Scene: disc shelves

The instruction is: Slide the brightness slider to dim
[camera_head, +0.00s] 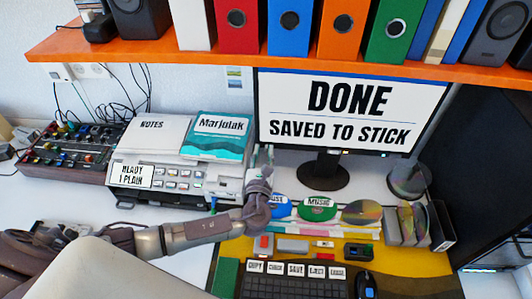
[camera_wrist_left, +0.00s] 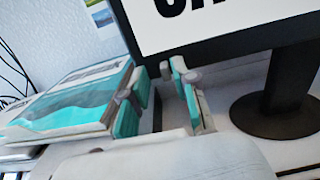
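I cannot make out a slider marked brightness in either view. The monitor (camera_head: 350,110) reads "DONE SAVED TO STICK", and part of it shows in the left wrist view (camera_wrist_left: 220,25). Tiny marks sit on its lower right bezel, too small to tell. A grey device (camera_head: 185,180) with several small buttons and a "READY I PLAIN" label stands left of the monitor. My left gripper (camera_head: 262,155) is between that device and the monitor stand. In the left wrist view its fingers (camera_wrist_left: 160,95) are apart, with nothing seen between them. My right gripper is not in view.
A mixer-like box (camera_head: 70,150) with knobs stands at the left. A teal-and-white book (camera_head: 217,135) lies on the device. Discs (camera_head: 318,208), a keyboard (camera_head: 295,288) and a mouse (camera_head: 365,285) are in front of the monitor. An orange shelf (camera_head: 290,60) runs above.

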